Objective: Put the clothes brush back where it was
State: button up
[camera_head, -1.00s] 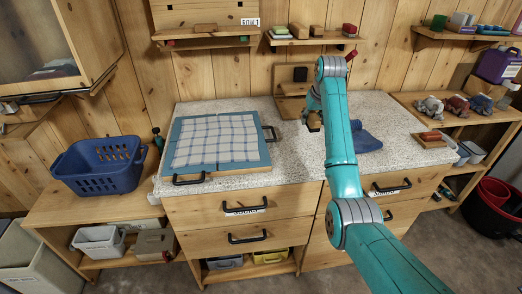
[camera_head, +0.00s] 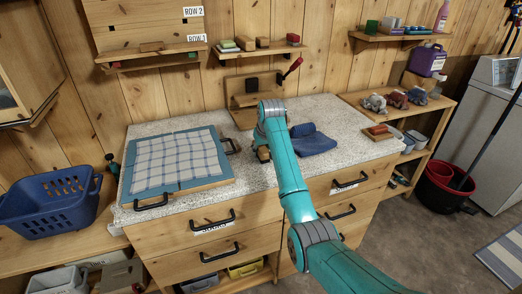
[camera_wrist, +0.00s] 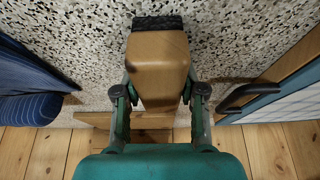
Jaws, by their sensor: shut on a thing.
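A wooden block with dark bristles at one end, which looks like the clothes brush (camera_wrist: 158,62), is between the fingers of my gripper (camera_wrist: 158,98) in the wrist view. My gripper is shut on it. In the head view my gripper (camera_head: 262,150) and the brush are over the speckled counter (camera_head: 240,192), between the plaid-covered board (camera_head: 178,160) and the folded blue cloth (camera_head: 313,141). I cannot tell whether the brush touches the counter. A wooden stand (camera_head: 240,102) is behind my gripper; my arm hides part of the front.
A blue basket (camera_head: 45,205) stands left of the counter. A wall shelf (camera_head: 262,50) holds several blocks; another shelf (camera_head: 150,57) is left of it. A reddish block on a small board (camera_head: 378,131) lies at the counter's right. The counter's front middle is bare.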

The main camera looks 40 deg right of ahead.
jog(key=o, duration=1)
jog(key=shift+f, duration=0.1)
jog(key=v, duration=1.2)
jog(key=shift+s, duration=0.1)
